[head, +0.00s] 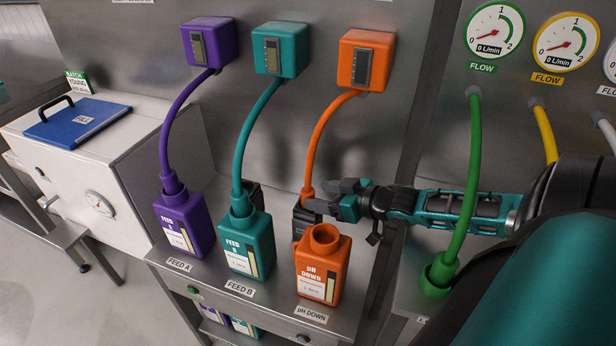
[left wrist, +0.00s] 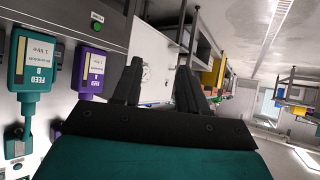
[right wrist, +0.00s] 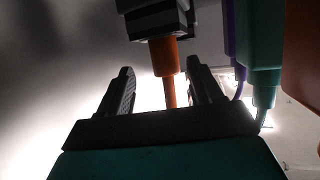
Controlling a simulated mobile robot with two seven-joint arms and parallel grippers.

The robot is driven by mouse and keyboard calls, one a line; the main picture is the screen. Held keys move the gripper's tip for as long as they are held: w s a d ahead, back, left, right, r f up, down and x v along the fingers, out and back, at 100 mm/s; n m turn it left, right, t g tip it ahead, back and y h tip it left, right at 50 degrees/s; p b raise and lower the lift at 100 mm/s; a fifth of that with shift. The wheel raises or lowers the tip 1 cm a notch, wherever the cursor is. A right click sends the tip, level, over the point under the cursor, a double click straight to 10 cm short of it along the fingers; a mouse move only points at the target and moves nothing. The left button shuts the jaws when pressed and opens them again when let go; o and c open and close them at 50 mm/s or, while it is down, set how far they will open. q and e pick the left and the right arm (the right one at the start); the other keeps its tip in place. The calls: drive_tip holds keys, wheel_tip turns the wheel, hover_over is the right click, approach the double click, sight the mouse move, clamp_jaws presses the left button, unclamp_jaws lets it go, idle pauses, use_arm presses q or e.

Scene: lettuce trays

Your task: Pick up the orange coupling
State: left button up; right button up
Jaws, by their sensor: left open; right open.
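The orange coupling (head: 307,194) is on the lower end of the orange hose (head: 318,130), at a black holder (head: 301,220) behind the orange pH DOWN bottle (head: 320,272). My right gripper (head: 324,196) reaches in from the right, open, with its fingertips at the coupling. In the right wrist view the coupling (right wrist: 165,57) comes out of the holder (right wrist: 152,17), and its hose passes between the spread fingers (right wrist: 160,80). Whether a finger touches it, I cannot tell. My left gripper (left wrist: 160,72) is open and empty in the left wrist view, and outside the head view.
The teal FEED B bottle (head: 247,243) and purple FEED A bottle (head: 184,224) stand left, with hoses plugged in. The orange bottle's mouth is open. A green hose (head: 471,180) hangs in front of my right arm. A steel wall (head: 250,110) rises behind.

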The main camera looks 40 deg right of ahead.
sight(302, 194)
drive_tip(key=shift+a+b+x, duration=0.2)
drive_tip(key=shift+b+x, duration=0.3)
drive_tip(key=shift+x, duration=0.6)
drive_tip(key=shift+a+b+x, duration=0.2)
drive_tip(key=shift+b+x, duration=0.25)
drive_tip(key=shift+x, duration=0.65)
drive_tip(key=shift+b+x, duration=0.3)
drive_tip(key=shift+x, duration=0.5)
drive_tip(key=shift+c, duration=0.5)
drive_tip(key=c, duration=1)
drive_tip(key=shift+o, duration=0.2)
drive_tip(key=shift+r, duration=0.1)
